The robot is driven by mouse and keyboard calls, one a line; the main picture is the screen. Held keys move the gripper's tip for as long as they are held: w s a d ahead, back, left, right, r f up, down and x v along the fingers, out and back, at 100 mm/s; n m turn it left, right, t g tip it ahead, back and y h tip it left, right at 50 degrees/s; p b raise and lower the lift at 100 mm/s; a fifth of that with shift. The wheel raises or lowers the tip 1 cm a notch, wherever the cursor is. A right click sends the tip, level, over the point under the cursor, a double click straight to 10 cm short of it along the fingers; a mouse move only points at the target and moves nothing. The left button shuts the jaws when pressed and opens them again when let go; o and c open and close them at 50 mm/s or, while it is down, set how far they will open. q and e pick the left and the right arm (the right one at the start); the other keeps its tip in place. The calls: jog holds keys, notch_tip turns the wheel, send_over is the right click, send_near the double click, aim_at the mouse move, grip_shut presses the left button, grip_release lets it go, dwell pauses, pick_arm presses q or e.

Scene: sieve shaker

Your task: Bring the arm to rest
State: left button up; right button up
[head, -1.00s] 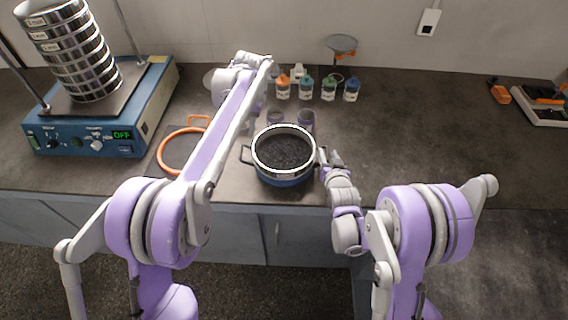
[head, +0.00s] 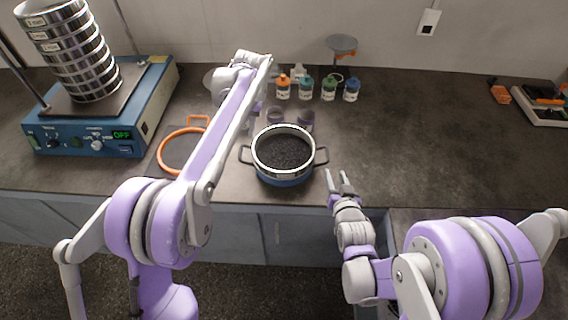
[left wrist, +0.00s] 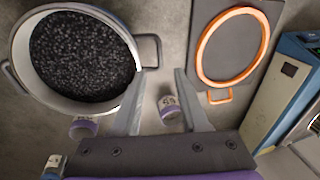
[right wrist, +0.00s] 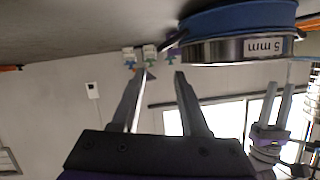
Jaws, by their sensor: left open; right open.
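My right gripper (head: 336,174) is open and empty near the bench's front edge, to the right of the round pan and apart from it. In the right wrist view its two fingers (right wrist: 161,75) are spread with nothing between them. My left gripper is mostly hidden behind its own arm in the head view. In the left wrist view its fingers (left wrist: 159,75) are open beside one handle of the pan. The pan (head: 283,178) has a silver rim, a blue lower part and two handles. It holds dark grains (left wrist: 82,57).
A blue shaker (head: 85,137) showing OFF carries a sieve stack (head: 70,55) at the left. An orange ring (head: 166,147) lies beside it. Several small bottles (head: 329,90) stand behind the pan, with two purple-based jars (head: 306,118) nearer. The bench's right middle is clear.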

dwell(0.3)
pick_arm(q)
jog(key=s+a+r+t+h, duration=0.1)
jog(key=s+r, duration=0.1)
jog(key=s, duration=0.6)
jog(key=s+a+r+t, duration=0.1)
jog(key=s+r, duration=0.1)
jog(key=s, duration=0.5)
jog(key=s+f+t, duration=0.1)
jog(key=s+f, duration=0.1)
jog(key=s, duration=0.4)
jog(key=s+f, duration=0.3)
jog(key=s, duration=0.3)
jog(key=s+a+f+t+h, duration=0.1)
jog(key=s+f, duration=0.2)
jog(key=s, duration=0.3)
jog(key=shift+s+t, duration=0.3)
pick_arm(e)
jog(key=s+d+r+g, duration=0.1)
jog(key=s+g, duration=0.2)
jog(key=s, duration=0.4)
jog(key=s+d+r+n+g, duration=0.1)
jog(key=s+d+g, duration=0.1)
jog(key=s, duration=0.6)
jog(key=s+d+r+g+h, duration=0.1)
jog(key=s+g, duration=0.3)
jog(key=s, duration=0.4)
jog(key=shift+d+r, duration=0.35)
jog(key=shift+d, duration=0.15)
